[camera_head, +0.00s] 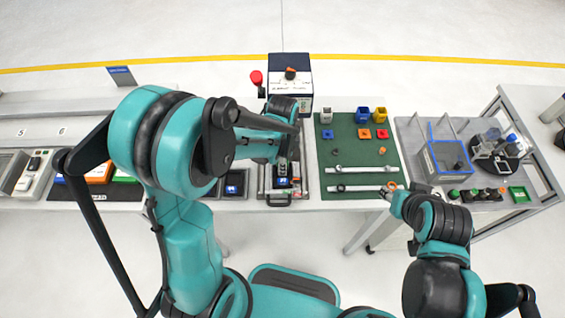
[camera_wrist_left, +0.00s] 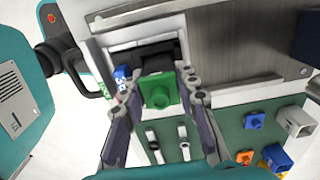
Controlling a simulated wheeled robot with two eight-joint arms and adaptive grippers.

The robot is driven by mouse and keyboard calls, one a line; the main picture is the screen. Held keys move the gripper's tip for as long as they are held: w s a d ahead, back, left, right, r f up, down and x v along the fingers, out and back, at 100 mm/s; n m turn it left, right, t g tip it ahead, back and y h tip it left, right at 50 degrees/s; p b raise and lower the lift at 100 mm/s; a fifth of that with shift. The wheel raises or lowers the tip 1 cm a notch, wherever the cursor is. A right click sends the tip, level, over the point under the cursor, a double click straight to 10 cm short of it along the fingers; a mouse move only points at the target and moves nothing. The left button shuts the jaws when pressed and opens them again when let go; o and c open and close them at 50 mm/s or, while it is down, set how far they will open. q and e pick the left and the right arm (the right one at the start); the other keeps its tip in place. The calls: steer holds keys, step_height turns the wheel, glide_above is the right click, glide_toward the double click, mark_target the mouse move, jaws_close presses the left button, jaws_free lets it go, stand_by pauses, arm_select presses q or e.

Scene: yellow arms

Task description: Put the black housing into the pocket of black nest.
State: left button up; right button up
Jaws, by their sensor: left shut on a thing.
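My left gripper (camera_head: 286,160) reaches down over the grey fixture tray at the middle of the bench.
The green mat (camera_head: 345,150) beside the tray carries blue, orange and yellow pieces and two pale rails. A blue-edged clear box (camera_head: 445,158) stands on the right bench. A dark-blue machine (camera_head: 290,80) with a red knob stands behind the tray.

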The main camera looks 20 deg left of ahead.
arm_select(q)
steer(key=shift+f, duration=0.25)
steer(key=o, duration=1.2)
step_height(320, 180, up, 12)
steer(key=shift+r, duration=0.1)
steer(key=s+a+n+t+b, duration=0.1)
steer(key=s+n+t, duration=0.1)
steer(key=n, duration=0.3)
steer(key=s+a+f+n+t+b, duration=0.1)
steer(key=s+a+n+t+b, duration=0.1)
steer(key=s+n, duration=0.2)
steer(key=s+a+n+t+b, duration=0.1)
steer(key=s+n+t+b, duration=0.1)
steer(key=s+n+t, duration=0.1)
steer(key=shift+s+a+f+n, duration=0.2)
steer(key=shift+s+n, duration=0.1)
steer(key=shift+n, duration=0.4)
steer(key=shift+s+a+f+n, duration=0.15)
steer(key=shift+s+n, duration=0.15)
steer(key=shift+n, duration=0.4)
